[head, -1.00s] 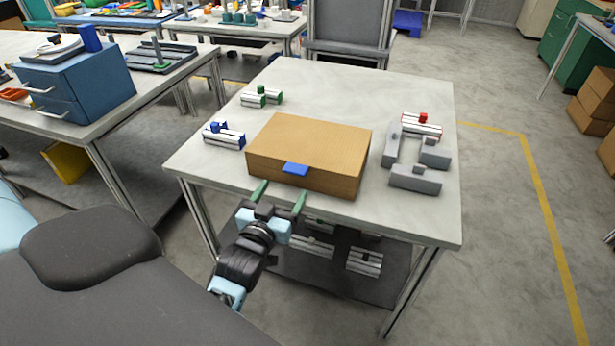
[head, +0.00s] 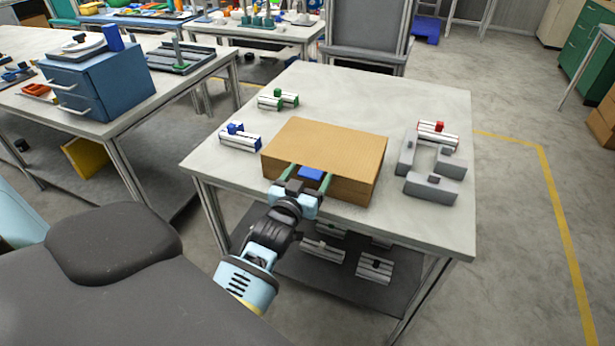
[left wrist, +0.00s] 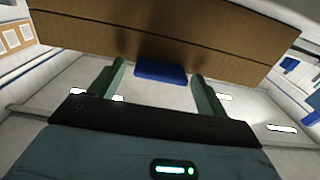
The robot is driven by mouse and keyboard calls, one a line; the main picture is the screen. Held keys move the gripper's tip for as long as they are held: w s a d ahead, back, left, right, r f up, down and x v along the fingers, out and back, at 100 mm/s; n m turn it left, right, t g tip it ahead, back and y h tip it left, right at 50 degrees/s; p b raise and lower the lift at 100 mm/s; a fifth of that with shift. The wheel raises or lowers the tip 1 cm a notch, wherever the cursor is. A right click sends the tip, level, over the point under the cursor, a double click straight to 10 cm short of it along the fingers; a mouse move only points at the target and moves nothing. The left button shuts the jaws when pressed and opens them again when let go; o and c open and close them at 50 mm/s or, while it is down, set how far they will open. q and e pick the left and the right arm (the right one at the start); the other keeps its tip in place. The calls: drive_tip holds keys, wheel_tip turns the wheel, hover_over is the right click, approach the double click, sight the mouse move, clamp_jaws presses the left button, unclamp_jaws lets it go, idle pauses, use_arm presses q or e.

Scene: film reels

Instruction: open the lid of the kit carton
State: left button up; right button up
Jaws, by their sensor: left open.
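The kit carton (head: 325,146) is a closed brown box on the grey worktable, with a blue tab (head: 311,174) at the front edge of its lid. My left gripper (head: 308,172) is open at the carton's front, its green fingers on either side of the blue tab. In the left wrist view the carton (left wrist: 170,40) fills the top, and the blue tab (left wrist: 161,73) lies between the two spread fingers (left wrist: 158,82). No contact with the tab shows. My right gripper is not in view.
The worktable (head: 425,220) also holds a blue-marked part (head: 240,140), a green-marked part (head: 275,101), a red-marked part (head: 438,137) and a grey bracket-like fixture (head: 430,188). More parts lie on the shelf below. A blue drawer cabinet (head: 100,82) stands on the left bench.

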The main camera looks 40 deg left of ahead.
use_arm(q)
drive_tip(key=shift+c, duration=0.5)
drive_tip(key=c, duration=1.3)
drive_tip(key=shift+r, duration=0.1)
